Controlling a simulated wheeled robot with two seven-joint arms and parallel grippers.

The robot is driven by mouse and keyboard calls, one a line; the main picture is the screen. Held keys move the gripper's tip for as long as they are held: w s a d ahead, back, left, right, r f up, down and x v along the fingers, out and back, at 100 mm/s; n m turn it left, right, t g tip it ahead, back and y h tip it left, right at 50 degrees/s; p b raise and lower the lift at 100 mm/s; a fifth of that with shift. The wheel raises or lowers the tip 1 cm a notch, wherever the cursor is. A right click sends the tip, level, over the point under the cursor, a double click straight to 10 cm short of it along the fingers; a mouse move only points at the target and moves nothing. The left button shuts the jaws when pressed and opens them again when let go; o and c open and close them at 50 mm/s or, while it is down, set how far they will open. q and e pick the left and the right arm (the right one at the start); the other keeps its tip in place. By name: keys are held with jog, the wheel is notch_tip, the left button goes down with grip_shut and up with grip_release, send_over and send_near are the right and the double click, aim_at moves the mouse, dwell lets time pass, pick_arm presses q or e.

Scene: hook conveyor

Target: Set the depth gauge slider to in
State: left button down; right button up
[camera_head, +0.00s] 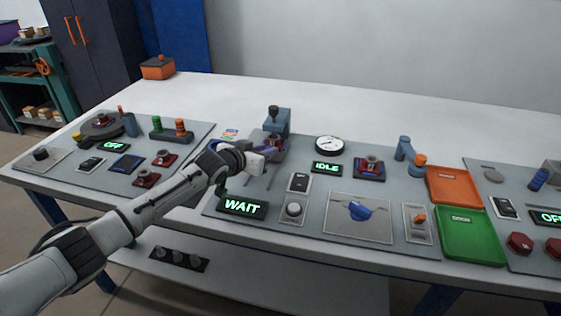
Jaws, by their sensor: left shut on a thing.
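My left gripper (266,153) reaches in from the left over the middle panel, at the foot of a blue stand with a black knob (274,110). It is shut on a small part there, which looks like the depth gauge slider. The gripper hides most of that part, so its setting cannot be read. A dark reddish piece (279,142) shows just beyond the fingertips. My right gripper is not in view.
The middle panel holds a WAIT display (242,207), an IDLE display (326,168), a round dial (330,145), a blue knob (360,211) and an orange-tipped lever (419,219). Orange (455,183) and green (469,234) trays lie to the right.

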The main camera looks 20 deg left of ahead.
pick_arm(q)
jog(key=shift+r, duration=0.15)
jog(key=c, duration=1.7)
grip_release()
jog(key=shift+w, duration=0.15)
jog(key=shift+o, duration=0.8)
jog(key=shift+s, duration=0.4)
jog(key=v, duration=0.9)
jog(key=shift+s+a+r+p, duration=0.1)
jog(key=shift+s+p, duration=0.1)
jog(key=shift+p, duration=0.2)
